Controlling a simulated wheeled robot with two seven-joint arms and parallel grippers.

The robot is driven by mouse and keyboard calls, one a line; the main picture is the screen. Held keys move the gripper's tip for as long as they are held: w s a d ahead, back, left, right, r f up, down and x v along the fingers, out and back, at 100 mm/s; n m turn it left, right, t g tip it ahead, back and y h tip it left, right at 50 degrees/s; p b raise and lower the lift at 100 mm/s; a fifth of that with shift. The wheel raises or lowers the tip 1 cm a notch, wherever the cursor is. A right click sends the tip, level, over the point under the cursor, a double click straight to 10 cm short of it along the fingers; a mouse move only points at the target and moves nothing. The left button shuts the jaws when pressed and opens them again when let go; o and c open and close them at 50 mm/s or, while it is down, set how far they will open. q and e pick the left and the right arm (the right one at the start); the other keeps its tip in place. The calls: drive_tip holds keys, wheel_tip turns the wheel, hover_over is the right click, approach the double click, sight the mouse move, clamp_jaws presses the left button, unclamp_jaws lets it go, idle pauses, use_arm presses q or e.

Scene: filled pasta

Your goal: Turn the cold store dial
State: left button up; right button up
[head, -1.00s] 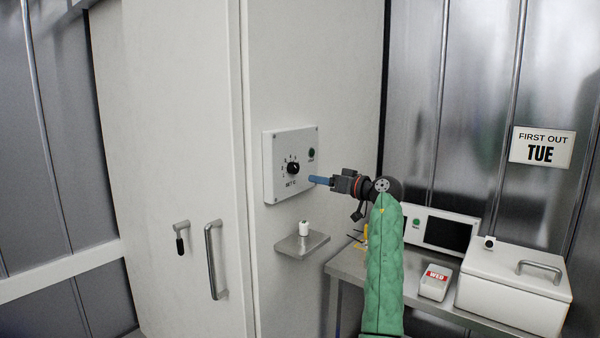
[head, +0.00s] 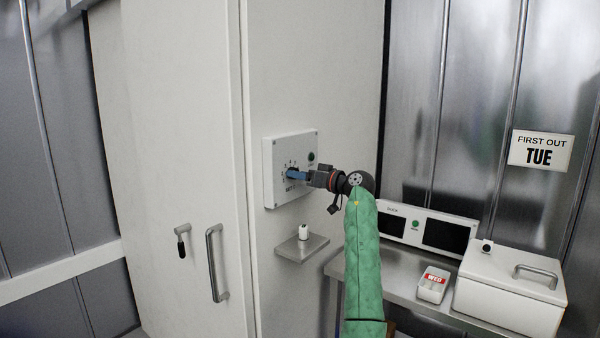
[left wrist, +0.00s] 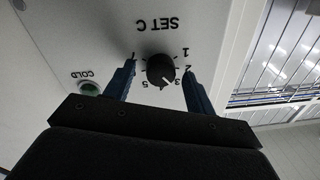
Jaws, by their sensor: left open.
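The black cold store dial (left wrist: 161,69) sits on a white control panel (head: 271,190) on the cold store wall. In the left wrist view the panel reads "SET C", upside down, with numbers around the dial. The dial's white pointer mark lies near the 3. A green button (left wrist: 89,88) labelled COLD is beside it. My left gripper (head: 292,174) is at the panel, its blue fingers covering most of the dial in the head view. In the left wrist view the left gripper (left wrist: 158,80) is open, with one finger on each side of the dial. My right gripper is not in view.
A small metal shelf (head: 290,250) below the panel holds a small white item (head: 303,232). The door handle (head: 213,262) is at left.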

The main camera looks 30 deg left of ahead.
use_arm(q)
drive_tip(key=shift+a, duration=0.3)
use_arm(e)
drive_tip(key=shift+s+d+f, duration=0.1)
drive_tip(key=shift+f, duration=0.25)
use_arm(q)
drive_tip(key=c, duration=1)
drive_tip(key=shift+o, duration=0.2)
